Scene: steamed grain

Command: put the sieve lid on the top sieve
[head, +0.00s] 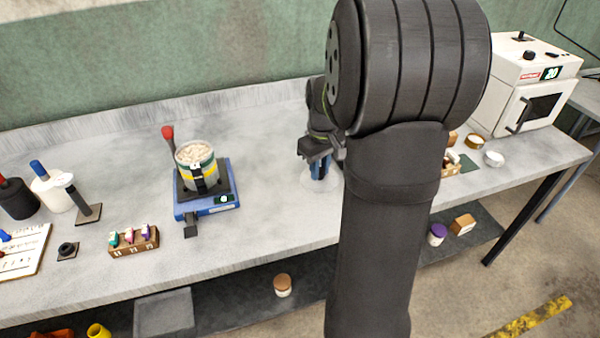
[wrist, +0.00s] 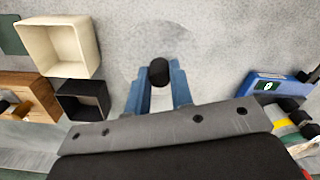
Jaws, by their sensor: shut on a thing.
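The sieve lid is a clear disc (head: 313,190) with a black knob (wrist: 159,72); its faint round outline shows around my fingers in the wrist view. My gripper (head: 319,167) has blue fingers, one on each side of the knob, and is shut on it. I cannot tell whether the lid touches the bench or is just above it. The sieve stack (head: 198,172), banded in green and yellow with pale grain showing at its open top, stands on a blue device (head: 205,208) left of my gripper. Part of the stack also shows at the wrist view's right edge (wrist: 288,128).
A red-topped rod (head: 168,134) rises behind the stack. The grey bench (head: 265,160) is clear between stack and gripper. A small rack (head: 133,242) stands front left. Cream (wrist: 62,72) and black boxes (wrist: 82,112) show in the wrist view. A white oven (head: 525,85) stands right.

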